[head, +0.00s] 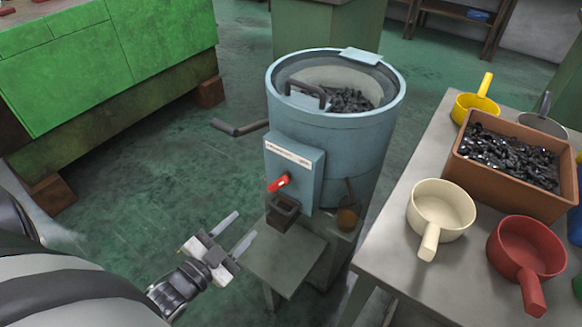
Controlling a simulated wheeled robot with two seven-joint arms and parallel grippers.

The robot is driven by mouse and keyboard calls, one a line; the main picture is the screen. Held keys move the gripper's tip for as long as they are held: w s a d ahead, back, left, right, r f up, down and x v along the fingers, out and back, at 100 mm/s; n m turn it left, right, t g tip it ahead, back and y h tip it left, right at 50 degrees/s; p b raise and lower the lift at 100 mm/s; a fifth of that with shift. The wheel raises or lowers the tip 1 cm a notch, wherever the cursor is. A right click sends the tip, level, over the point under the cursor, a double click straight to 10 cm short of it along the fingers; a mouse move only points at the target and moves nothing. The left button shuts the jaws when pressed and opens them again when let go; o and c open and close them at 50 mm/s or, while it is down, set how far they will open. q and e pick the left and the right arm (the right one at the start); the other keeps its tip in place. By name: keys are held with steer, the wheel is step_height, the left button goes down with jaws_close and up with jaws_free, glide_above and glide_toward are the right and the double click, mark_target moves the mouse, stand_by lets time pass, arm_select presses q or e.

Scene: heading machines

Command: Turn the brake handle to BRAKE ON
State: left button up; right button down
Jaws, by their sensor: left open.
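A blue-grey drum machine (325,150) stands in the middle, its open top holding dark small parts. A box (308,185) on its front carries a small red handle (278,183), tilted up to the right, which looks like the brake handle. A white label strip (289,154) sits above it; its print is too small to read. A dark crank (240,128) sticks out from the drum's left side. My left gripper (247,223) is open and empty, below and left of the red handle and apart from it. My right gripper is not in view.
A dark chute (283,212) juts out below the box, above a small grey-green stand (285,262). At right, a grey table (385,250) holds a brown bin (510,190) of dark parts and several scoops. A green machine (110,60) stands at upper left. Green floor between is clear.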

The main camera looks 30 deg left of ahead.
mark_target(277, 187)
arm_select(q)
steer(key=w, duration=1.5)
steer(key=shift+w+d+r, duration=0.15)
steer(key=shift+w+d, duration=0.2)
steer(key=shift+c, duration=0.3)
jaws_close()
